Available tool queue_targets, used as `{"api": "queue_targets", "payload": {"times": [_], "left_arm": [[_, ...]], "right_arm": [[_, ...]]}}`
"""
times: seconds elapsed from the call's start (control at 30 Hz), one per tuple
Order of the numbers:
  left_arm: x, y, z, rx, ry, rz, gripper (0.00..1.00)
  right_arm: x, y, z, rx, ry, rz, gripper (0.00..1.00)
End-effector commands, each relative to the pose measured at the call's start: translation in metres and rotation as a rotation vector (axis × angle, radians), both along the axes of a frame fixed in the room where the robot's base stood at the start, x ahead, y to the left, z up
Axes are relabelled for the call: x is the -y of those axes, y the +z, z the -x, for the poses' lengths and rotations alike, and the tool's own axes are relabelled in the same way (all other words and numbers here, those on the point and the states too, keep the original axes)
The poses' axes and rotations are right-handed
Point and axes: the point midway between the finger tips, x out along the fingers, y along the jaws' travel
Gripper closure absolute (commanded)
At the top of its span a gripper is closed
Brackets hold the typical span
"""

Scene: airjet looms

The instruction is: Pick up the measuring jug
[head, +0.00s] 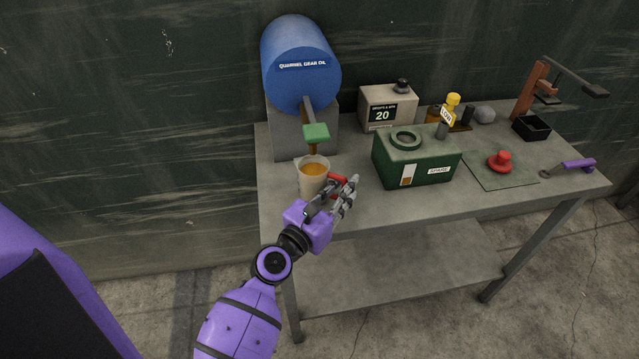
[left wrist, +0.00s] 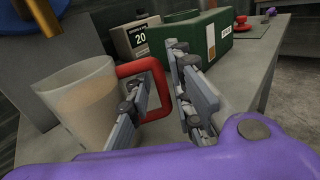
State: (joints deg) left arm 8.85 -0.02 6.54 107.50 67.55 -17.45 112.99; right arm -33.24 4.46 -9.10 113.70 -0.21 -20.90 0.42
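The measuring jug (head: 311,182) is a translucent cup with amber liquid and a red handle (head: 338,181). It stands upright on the table near the front left, below the drum's tap. In the left wrist view the jug (left wrist: 82,100) is at the left. Its red handle (left wrist: 161,88) reaches between my fingers. My left gripper (head: 346,188) is at the handle side of the jug. In the left wrist view my left gripper (left wrist: 160,85) has its fingers apart, one on each side of the handle's outer bar. Whether either finger touches it I cannot tell. My right gripper is out of view.
A blue gear oil drum (head: 298,68) on a grey stand, with a green-ended tap (head: 316,133), is behind the jug. A green box (head: 416,166) stands close right of my gripper. A grey counter box (head: 388,107) is behind it. The grey table (head: 350,212) is bare in front.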

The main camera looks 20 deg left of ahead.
Motion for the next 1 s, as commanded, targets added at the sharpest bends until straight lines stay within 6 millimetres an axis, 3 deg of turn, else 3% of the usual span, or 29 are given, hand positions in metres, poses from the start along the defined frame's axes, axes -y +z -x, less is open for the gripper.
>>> {"api": "queue_targets", "payload": {"times": [0.1, 0.33, 0.5, 1.0], "left_arm": [[0.0017, -0.0018, -0.0099, -0.003, 0.001, -0.002, 0.80], [0.0019, -0.0033, -0.0111, -0.005, 0.001, -0.002, 0.80], [0.0021, -0.0032, -0.0109, -0.005, 0.000, -0.002, 1.00], [0.0022, 0.0025, -0.0112, -0.001, 0.001, -0.001, 1.00]], "right_arm": [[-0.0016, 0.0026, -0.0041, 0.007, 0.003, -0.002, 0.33], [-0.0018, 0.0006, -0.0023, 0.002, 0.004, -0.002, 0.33], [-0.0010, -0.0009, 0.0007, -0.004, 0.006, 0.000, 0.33], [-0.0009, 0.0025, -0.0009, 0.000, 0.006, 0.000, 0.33]]}}
